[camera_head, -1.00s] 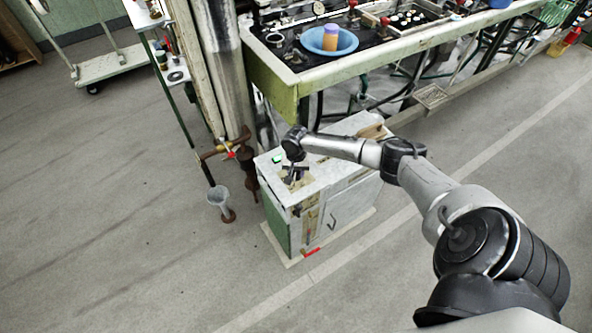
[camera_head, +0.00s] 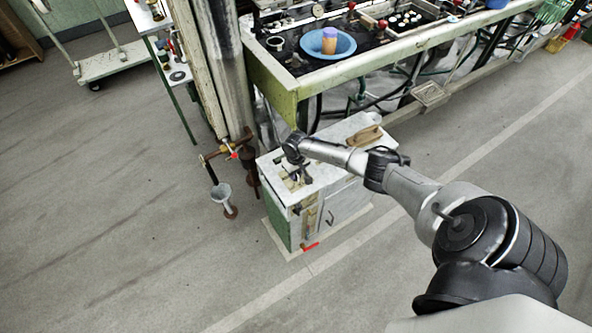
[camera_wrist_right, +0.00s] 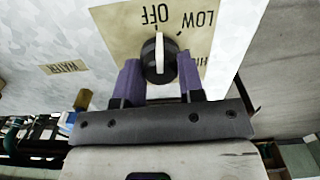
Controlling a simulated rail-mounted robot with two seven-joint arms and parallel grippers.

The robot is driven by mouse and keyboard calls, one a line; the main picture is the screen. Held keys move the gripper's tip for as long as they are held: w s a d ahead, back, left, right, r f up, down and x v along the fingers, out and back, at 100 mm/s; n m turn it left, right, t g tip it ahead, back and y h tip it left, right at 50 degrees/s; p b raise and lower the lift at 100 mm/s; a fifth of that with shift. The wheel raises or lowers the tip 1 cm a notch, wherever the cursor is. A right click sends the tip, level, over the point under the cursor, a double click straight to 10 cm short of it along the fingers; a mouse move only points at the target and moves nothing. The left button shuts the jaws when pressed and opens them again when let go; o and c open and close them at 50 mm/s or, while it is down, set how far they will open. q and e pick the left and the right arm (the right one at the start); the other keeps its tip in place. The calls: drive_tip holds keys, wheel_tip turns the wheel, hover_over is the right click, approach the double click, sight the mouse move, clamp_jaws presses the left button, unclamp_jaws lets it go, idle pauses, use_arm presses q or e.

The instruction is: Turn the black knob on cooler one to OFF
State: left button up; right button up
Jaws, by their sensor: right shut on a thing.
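The black knob (camera_wrist_right: 152,60) with a white pointer bar sits on a tan label plate (camera_wrist_right: 118,28) in the right wrist view. The plate's lettering is upside down there. The bar stands nearly upright in the picture, its upper end toward the word OFF; LOW is to the right. My right gripper (camera_wrist_right: 160,85) has its purple fingers on either side of the knob, shut on it. In the head view the right gripper (camera_head: 294,181) is over the top of the white cooler (camera_head: 330,172), and the knob is hard to make out. My left gripper is not in view.
A wooden-looking piece (camera_head: 367,136) lies on the cooler's far end. A green-edged bench (camera_head: 300,84) with a blue basin (camera_head: 345,44) stands behind. Floor in front is clear.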

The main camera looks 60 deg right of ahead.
drive_tip(key=shift+n, duration=0.6)
drive_tip(key=o, duration=0.9)
drive_tip(key=shift+r+p, duration=0.3)
wheel_tip(320, 180, up, 13)
drive_tip(key=p, duration=0.4)
drive_tip(key=shift+r, duration=0.1)
